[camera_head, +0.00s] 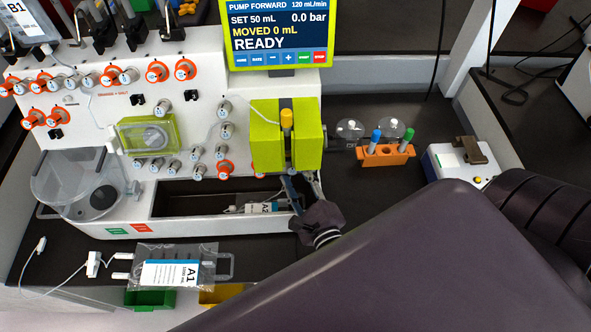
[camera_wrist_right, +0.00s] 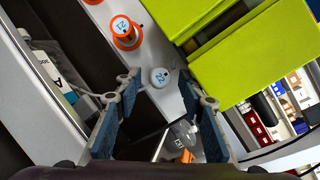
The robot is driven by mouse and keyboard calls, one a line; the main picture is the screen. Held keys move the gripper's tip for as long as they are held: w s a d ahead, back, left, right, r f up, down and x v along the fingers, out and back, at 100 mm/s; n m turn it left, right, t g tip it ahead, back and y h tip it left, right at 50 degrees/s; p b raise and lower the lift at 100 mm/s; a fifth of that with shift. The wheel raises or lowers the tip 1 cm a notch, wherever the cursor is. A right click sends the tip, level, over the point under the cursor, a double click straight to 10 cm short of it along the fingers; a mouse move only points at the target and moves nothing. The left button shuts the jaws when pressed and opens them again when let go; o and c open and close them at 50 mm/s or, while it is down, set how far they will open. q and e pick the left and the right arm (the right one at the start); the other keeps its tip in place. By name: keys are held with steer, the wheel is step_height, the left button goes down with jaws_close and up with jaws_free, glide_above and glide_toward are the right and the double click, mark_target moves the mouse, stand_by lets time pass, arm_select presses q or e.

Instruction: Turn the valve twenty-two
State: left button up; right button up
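Valve twenty-two (camera_wrist_right: 160,77) is a small white knob with blue figures on its cap, on the white panel in the right wrist view. My right gripper (camera_wrist_right: 160,98) is open and empty. Its two blue-padded fingers stand either side of the line to the knob, and the knob shows beyond them, apart from them. In the head view my right gripper (camera_head: 299,186) is below the lime-green pump block, at the right end of the panel. I cannot make out valve twenty-two clearly there. My left gripper is not in view.
Valve 21 (camera_wrist_right: 124,32), with an orange ring, sits close by. The green pump block (camera_head: 306,135) overhangs the right side. A bag labelled A2 (camera_head: 262,208) lies in the recess beside my gripper. An orange tube rack (camera_head: 386,155) stands to the right.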

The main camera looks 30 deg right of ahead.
steer(key=s+a+r, duration=0.1)
steer(key=s, duration=1)
steer(key=shift+s+a+r, duration=0.3)
steer(key=shift+s+a, duration=0.05)
steer(key=shift+s, duration=0.05)
